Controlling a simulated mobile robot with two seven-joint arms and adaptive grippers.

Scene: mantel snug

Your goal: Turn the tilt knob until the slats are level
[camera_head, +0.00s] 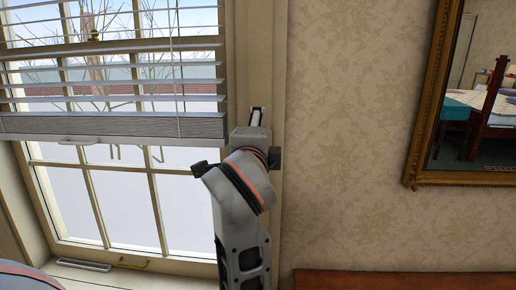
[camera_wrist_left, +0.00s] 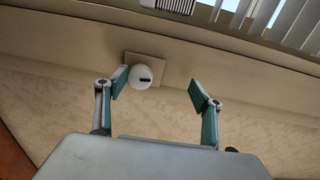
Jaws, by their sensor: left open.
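The tilt knob (camera_wrist_left: 144,82), a white disc with a dark slot on a beige square plate, shows in the left wrist view. My left gripper (camera_wrist_left: 158,88) is open, its two green-padded fingers apart. The knob lies nearer the left finger, which looks close to its edge; I cannot tell whether they touch. In the head view my left arm rises to the window's right trim, and its wrist hides the knob and most of the gripper. The pale slats (camera_head: 110,82) hang across the upper window with gaps between them; their exact tilt is hard to judge. My right gripper is out of view.
A grey bottom rail (camera_head: 110,127) hangs below the slats. A gold-framed mirror (camera_head: 422,125) is on the patterned wall at right. A brown wooden edge (camera_head: 400,280) runs along the bottom right. The wall between arm and mirror is clear.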

